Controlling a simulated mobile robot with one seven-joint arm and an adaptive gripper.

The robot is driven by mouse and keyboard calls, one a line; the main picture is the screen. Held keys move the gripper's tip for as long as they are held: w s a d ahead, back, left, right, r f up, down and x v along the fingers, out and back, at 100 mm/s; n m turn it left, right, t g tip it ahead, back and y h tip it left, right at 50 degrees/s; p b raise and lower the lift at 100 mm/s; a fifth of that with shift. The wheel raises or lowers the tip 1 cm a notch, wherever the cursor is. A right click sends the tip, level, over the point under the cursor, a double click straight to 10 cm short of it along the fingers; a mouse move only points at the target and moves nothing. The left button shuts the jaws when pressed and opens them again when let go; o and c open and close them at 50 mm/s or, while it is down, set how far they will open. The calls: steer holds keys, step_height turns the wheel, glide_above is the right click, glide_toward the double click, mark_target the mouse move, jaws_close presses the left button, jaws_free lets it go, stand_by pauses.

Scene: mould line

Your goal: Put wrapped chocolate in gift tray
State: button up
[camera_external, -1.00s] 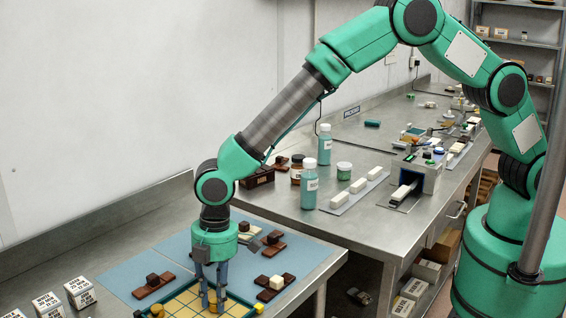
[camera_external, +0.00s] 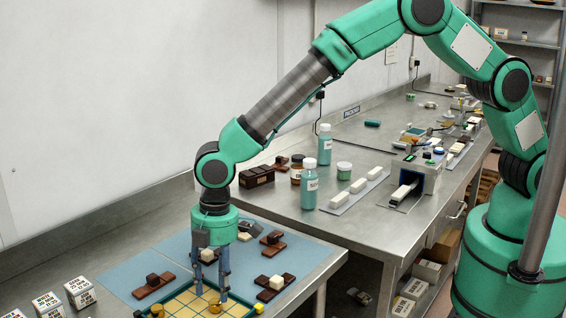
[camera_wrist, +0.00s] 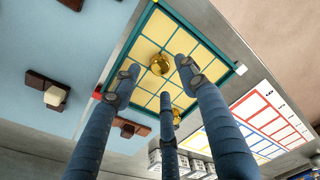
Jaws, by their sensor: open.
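The gift tray (camera_external: 182,303) is a yellow grid with a dark green rim, at the bottom of the external view; it also shows in the wrist view (camera_wrist: 147,47). A round gold wrapped chocolate (camera_external: 215,306) sits in one of its cells, seen also in the wrist view (camera_wrist: 160,66). A second gold piece (camera_external: 157,310) is at the tray's left side and shows in the wrist view (camera_wrist: 176,114). My gripper (camera_external: 211,291) points down just above the first chocolate. Its fingers (camera_wrist: 160,78) are spread and hold nothing.
Dark chocolate pieces on brown bars, such as one at left (camera_external: 153,286) and one with a white cube (camera_external: 275,287), lie on the blue mat (camera_external: 118,277) around the tray. White boxes (camera_external: 80,293) stand at left. Teal bottles (camera_external: 309,187) stand on the bench behind.

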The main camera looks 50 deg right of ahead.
mark_target(219, 299)
step_height(219, 299, up, 8)
steer(key=shift+d+r+p, duration=0.15)
steer(key=shift+d+p, duration=0.2)
steer(key=shift+d, duration=0.1)
stand_by(0.5)
stand_by(0.3)
steer(key=d+r+m+t, duration=0.1)
steer(key=d+r+m, duration=0.1)
steer(key=d+r, duration=0.75)
steer(key=d+r+m+t, duration=0.1)
steer(key=d+r+m, duration=0.2)
steer(key=d+r, duration=0.7)
steer(key=d+r+m, duration=0.2)
steer(key=d+r, duration=0.3)
steer(key=d, duration=0.9)
steer(key=s+d+r+m+t, duration=0.1)
steer(key=s+d+r+m, duration=0.1)
steer(key=s+d, duration=0.45)
steer(key=s+d+r+m+t, duration=0.1)
steer(key=s+d+r+m, duration=0.15)
steer(key=d, duration=0.65)
steer(key=s+d+f+m+t+h, duration=0.1)
steer(key=s+d+m, duration=0.3)
steer(key=s+d, duration=0.7)
steer(key=s, duration=0.3)
steer(key=shift+s+d+f, duration=0.25)
steer(key=shift+s, duration=0.15)
